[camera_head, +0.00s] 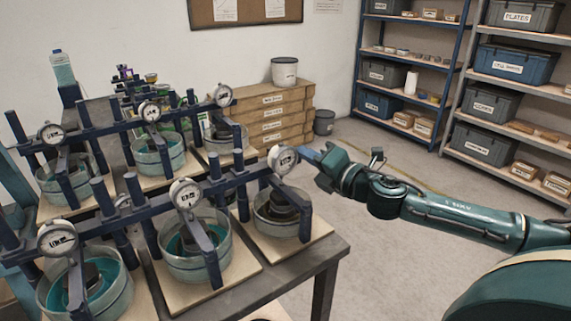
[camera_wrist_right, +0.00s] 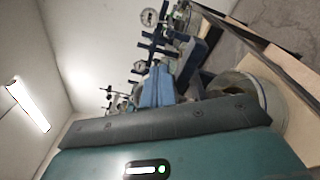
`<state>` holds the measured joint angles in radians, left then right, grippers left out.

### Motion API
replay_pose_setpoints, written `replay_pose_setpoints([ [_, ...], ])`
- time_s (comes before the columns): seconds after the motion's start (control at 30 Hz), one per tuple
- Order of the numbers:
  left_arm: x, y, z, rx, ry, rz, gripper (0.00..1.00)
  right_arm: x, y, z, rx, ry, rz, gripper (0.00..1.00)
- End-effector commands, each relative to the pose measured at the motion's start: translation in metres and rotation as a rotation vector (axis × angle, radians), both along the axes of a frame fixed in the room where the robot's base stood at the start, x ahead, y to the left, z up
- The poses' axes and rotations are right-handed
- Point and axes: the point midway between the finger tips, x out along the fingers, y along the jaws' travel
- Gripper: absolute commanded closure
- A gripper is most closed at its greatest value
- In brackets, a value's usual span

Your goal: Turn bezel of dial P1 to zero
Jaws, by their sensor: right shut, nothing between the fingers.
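Several round white dial gauges stand on dark blue lever frames; their labels are too small to read, so I cannot tell which is P1. The front row has a right dial (camera_head: 283,158), a middle dial (camera_head: 186,193) and a left dial (camera_head: 57,238). My right gripper (camera_head: 306,155) is shut and empty, its blue tips just right of the front right dial. I cannot tell whether they touch its rim. In the right wrist view the blue fingers (camera_wrist_right: 158,88) point toward the frames, and a dial (camera_wrist_right: 149,16) shows beyond them. My left gripper is not in view.
Glass water basins (camera_head: 195,245) stand under the levers on wooden boards on a dark table (camera_head: 290,270). Another row of frames stands behind. Stacked boxes (camera_head: 270,115) and a grey bin (camera_head: 324,122) are at the back. Shelves (camera_head: 480,100) line the right; the floor between is clear.

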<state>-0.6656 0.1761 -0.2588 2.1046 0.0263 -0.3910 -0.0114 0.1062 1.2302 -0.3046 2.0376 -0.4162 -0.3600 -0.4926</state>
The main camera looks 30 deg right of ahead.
Motion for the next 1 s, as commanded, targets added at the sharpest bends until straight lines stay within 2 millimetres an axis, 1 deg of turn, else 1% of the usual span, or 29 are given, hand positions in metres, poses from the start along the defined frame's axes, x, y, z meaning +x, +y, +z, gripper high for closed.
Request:
replay_pose_setpoints([
  [0.03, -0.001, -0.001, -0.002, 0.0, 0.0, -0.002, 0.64, -0.002, 0.004, -0.005, 0.003, 0.005, 0.012, 1.0],
  [0.1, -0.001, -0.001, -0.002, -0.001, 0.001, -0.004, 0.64, -0.002, 0.004, -0.006, 0.003, 0.006, 0.013, 1.0],
  [0.57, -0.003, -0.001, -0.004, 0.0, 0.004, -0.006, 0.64, -0.002, 0.005, -0.006, 0.002, 0.004, 0.015, 1.0],
  [0.87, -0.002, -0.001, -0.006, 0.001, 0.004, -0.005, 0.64, 0.0, -0.004, -0.006, 0.002, 0.003, 0.012, 1.0],
  [1.0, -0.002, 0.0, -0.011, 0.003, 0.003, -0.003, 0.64, -0.006, -0.009, -0.009, 0.001, 0.005, 0.006, 1.0],
])
